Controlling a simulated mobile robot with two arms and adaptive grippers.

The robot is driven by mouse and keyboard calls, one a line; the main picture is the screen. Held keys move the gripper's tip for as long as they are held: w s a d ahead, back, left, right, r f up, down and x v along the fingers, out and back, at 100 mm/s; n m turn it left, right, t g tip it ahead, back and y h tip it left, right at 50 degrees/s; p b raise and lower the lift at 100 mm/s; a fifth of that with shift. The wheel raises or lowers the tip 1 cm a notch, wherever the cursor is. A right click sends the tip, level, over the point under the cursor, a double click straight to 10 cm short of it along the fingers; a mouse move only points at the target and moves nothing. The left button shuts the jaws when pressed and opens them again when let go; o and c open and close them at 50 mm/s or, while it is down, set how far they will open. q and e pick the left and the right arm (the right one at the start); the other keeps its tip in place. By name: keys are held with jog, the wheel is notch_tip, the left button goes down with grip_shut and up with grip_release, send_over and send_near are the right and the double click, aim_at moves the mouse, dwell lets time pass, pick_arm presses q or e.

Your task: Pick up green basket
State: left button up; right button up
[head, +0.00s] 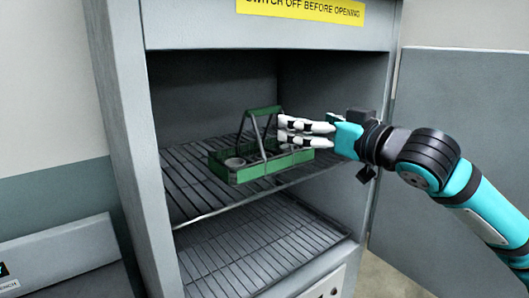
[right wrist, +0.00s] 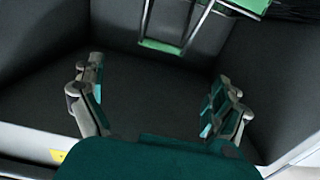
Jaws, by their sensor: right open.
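The green basket (head: 262,167) is a low tray with an upright handle of grey bars and a green top grip. It sits on the upper wire rack inside a grey cabinet (head: 124,120). Round items show inside it. My right gripper (head: 282,131) comes in from the right, its fingers close to the handle in the head view. In the right wrist view the gripper (right wrist: 155,100) is open, with nothing between its fingers. The basket's handle (right wrist: 160,46) and part of its green rim show beyond the fingertips at the top. My left gripper is not in view.
The upper rack (head: 185,183) has bare room around the basket. A lower rack (head: 250,245) is empty. The cabinet's side walls bound the opening. The cabinet door (head: 450,110) stands open at right. A yellow warning label (head: 303,8) is above.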

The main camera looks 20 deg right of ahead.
aim_at(266, 110)
jog(key=p+x, duration=0.2)
jog(key=x, duration=0.7)
jog(key=shift+w+a+p, duration=0.25)
jog(key=shift+w+p, duration=0.3)
jog(key=shift+w, duration=0.05)
jog(key=p+x, duration=0.1)
jog(key=x, duration=0.2)
jog(key=shift+w+a+p, duration=0.25)
jog(key=shift+p, duration=0.05)
jog(key=shift+w+a, duration=0.15)
jog(key=shift+w, duration=0.2)
jog(key=shift+s, duration=0.1)
jog(key=shift+c, duration=0.4)
jog(key=shift+c, duration=1.1)
jog(key=c, duration=0.9)
jog(key=shift+c, duration=1.1)
